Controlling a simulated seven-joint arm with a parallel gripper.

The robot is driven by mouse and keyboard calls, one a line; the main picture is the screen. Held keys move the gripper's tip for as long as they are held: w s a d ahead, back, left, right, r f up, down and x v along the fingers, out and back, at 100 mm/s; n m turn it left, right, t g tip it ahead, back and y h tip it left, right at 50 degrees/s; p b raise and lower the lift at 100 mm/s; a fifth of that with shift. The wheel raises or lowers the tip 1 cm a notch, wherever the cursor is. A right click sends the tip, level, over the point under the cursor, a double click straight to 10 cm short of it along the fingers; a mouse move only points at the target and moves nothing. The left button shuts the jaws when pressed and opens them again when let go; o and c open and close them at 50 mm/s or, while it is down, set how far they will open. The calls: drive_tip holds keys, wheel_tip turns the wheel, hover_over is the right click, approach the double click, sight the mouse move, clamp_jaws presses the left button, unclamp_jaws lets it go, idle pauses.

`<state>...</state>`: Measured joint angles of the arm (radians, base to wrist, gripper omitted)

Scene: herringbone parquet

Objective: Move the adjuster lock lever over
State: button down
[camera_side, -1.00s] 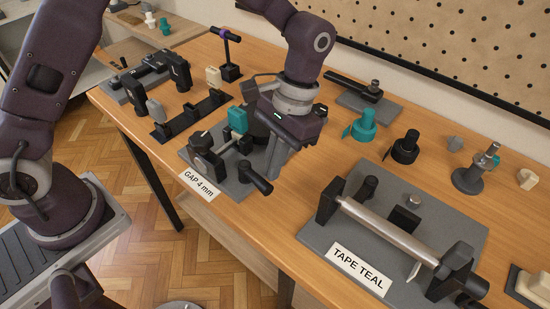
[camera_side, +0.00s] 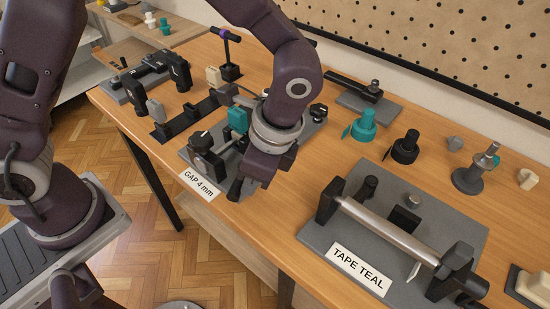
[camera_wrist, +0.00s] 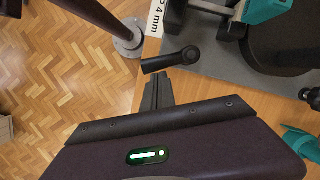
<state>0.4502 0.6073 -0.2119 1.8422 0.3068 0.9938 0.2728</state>
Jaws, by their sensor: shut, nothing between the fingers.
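The grey adjuster base (camera_side: 190,158) carries the label "GAP 4 mm" (camera_side: 198,184) at its front edge. It holds black clamp parts (camera_side: 205,150) and a teal block (camera_side: 238,120). In the wrist view a black lever (camera_wrist: 170,61) with a round hub lies at the base's edge, its handle end pointing left over the table edge. My gripper (camera_wrist: 158,82) is shut and empty, its fingertips just short of the handle; I cannot tell if they touch. In the side view my gripper (camera_side: 236,188) is low at the base's front right corner and hides most of the lever.
A second grey base (camera_side: 320,235) labelled "TAPE TEAL" with a metal roller (camera_side: 390,230) stands to the right. Teal (camera_side: 365,125) and black (camera_side: 405,148) pieces stand behind it. A black lobed knob (camera_side: 318,112) is behind my wrist. Open floor lies beyond the front edge.

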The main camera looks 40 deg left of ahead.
drive_tip(key=m, duration=0.1)
drive_tip(key=s+a+m, duration=0.1)
drive_tip(key=m, duration=0.1)
drive_tip(key=shift+s+a+t, duration=0.1)
drive_tip(key=shift+s+t, duration=0.05)
drive_tip(key=shift+t, duration=0.25)
drive_tip(key=shift+s+a+m+t, duration=0.3)
drive_tip(key=shift+a+m, duration=0.2)
drive_tip(key=shift+m, duration=0.6)
drive_tip(key=d, duration=0.4)
drive_tip(key=shift+r, duration=0.3)
drive_tip(key=v, duration=1)
drive_tip(key=s+a+r+n+t+h, duration=0.2)
drive_tip(key=a+r+n, duration=0.55)
drive_tip(key=a, duration=0.35)
drive_tip(key=s+a+n+t+h, duration=0.1)
drive_tip(key=s+a+n+t, duration=0.2)
drive_tip(key=s+a+n, duration=0.4)
drive_tip(key=n, duration=0.3)
drive_tip(key=shift+a+f+t, duration=0.2)
drive_tip(key=shift+t, duration=0.1)
